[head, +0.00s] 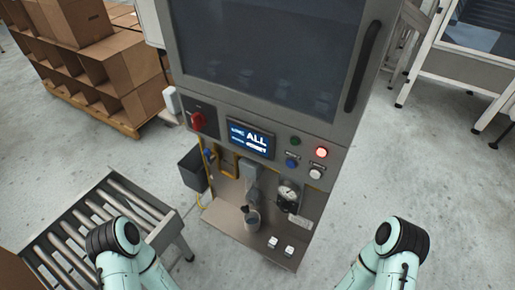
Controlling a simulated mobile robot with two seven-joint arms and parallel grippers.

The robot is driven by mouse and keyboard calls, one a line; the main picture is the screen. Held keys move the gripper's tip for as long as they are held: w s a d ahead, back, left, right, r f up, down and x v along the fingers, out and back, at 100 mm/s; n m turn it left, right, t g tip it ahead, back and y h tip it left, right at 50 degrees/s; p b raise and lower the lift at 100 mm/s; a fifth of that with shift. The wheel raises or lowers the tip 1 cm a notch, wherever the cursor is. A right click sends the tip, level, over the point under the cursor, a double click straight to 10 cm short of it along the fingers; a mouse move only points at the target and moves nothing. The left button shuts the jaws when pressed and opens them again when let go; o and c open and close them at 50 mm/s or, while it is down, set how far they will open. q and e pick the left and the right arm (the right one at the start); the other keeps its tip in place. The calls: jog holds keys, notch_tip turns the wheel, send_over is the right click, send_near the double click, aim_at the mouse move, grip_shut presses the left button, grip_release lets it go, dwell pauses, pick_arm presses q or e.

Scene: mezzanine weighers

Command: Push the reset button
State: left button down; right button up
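The grey control cabinet (262,120) stands in front of me with a panel of several round buttons at the right of its small screen (250,139). A red button (321,152) is lit. A dark green one (295,141) is to its upper left, a blue one (291,163) to its lower left, and a white one (315,173) below it. The labels are too small to read, so I cannot tell for sure which is the reset button. Only parts of my two arms show, at the lower left and lower right, apart from the cabinet. Neither gripper is in view.
A red rotary switch (198,121) sits left of the screen. A black bin (194,169) hangs beside the cabinet. A roller conveyor (100,214) is at lower left, cardboard boxes (92,70) at upper left. The floor right of the cabinet is clear.

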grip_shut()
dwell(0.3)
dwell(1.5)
